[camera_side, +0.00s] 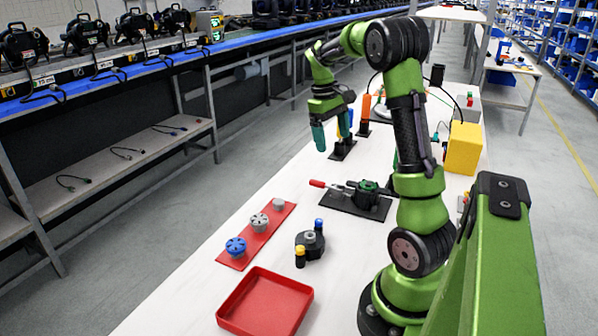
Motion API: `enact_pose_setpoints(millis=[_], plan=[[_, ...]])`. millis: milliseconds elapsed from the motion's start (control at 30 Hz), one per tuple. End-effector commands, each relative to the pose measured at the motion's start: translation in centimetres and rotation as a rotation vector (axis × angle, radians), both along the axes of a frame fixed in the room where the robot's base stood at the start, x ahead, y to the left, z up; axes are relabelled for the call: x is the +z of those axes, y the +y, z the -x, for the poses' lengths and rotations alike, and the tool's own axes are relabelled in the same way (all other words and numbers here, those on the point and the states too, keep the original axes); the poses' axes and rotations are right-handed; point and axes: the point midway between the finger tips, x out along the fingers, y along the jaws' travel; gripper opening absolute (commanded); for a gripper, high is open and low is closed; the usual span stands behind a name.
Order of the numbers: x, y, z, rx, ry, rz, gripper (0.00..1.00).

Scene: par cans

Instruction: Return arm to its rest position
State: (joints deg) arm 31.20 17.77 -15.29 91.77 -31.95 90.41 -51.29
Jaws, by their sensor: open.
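My gripper (331,134) hangs over the far part of the white table (210,285), pointing down with its teal fingers apart. Nothing shows between the fingers. My green and black arm is bent, rising from its base at the near right and reaching over toward the far left. The gripper is well apart from the red mat and the clamp nearer the camera. Just behind and below it, a black stand (342,151) is partly hidden by the fingers.
A red tray (225,314) and a red mat (232,262) holding a blue knob (236,247) and grey knobs lie nearer the camera. A dark fixture (310,246) and a red-handled clamp (363,197) stand beside them. A yellow box (463,148) stands behind my arm.

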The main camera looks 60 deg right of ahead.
Motion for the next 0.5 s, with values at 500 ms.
enact_pose_setpoints(millis=[500], plan=[[2.9,27.2,-0.1,-0.166,-0.665,-0.153,0.9]])
